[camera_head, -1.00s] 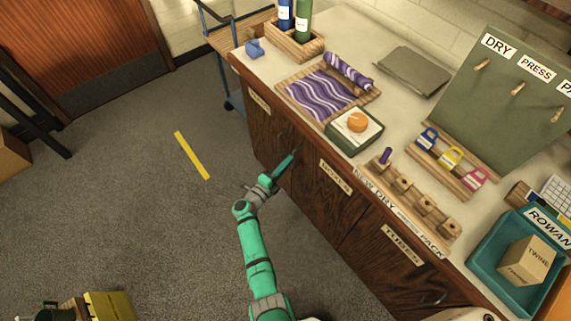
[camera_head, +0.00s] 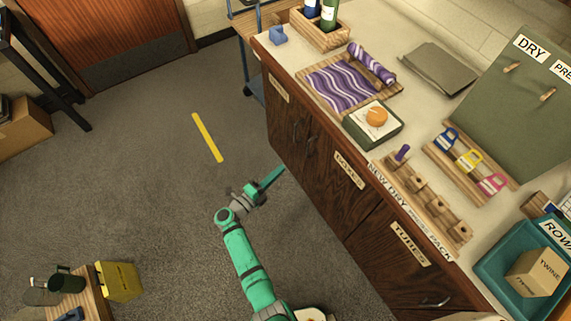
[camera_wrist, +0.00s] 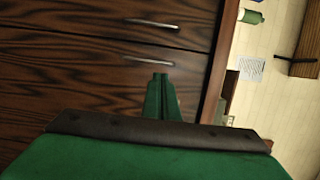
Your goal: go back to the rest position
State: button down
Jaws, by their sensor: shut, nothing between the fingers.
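My gripper (camera_head: 273,178) is at the end of my green arm, in the open space over the floor, left of the dark wooden cabinet (camera_head: 300,170). Its fingers are closed together and hold nothing. In the wrist view my gripper (camera_wrist: 160,78) points toward the wood-grain cabinet front (camera_wrist: 70,60) with its metal handles (camera_wrist: 152,22). I cannot tell the exact gap between the fingertips and the cabinet.
The counter carries a purple marbled sheet (camera_head: 335,85), a green box (camera_head: 356,134) with an orange thing on it, colored tags and a teal bin (camera_head: 490,275). A yellow floor strip (camera_head: 207,137) lies left. A yellow box (camera_head: 119,281) stands lower left. Floor between is clear.

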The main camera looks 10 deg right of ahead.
jog(key=shift+s+a, duration=0.25)
jog(key=shift+a, duration=0.25)
jog(key=s+a+r+n+t+y, duration=0.1)
jog(key=s+r+n+y, duration=0.4)
jog(key=s, duration=0.7)
jog(key=s+a+r+n+t+y, duration=0.2)
jog(key=s+r+n+y, duration=0.2)
jog(key=s+r+n, duration=0.5)
jog(key=s+a+r+n+t+y, duration=0.1)
jog(key=s+r+n+y, duration=0.4)
jog(key=s+n, duration=0.9)
jog(key=shift+s+a+r+n+t+y, duration=0.3)
jog(key=shift+s+a+r+t, duration=0.1)
jog(key=shift+s+a+r, duration=0.5)
jog(key=shift+s, duration=0.1)
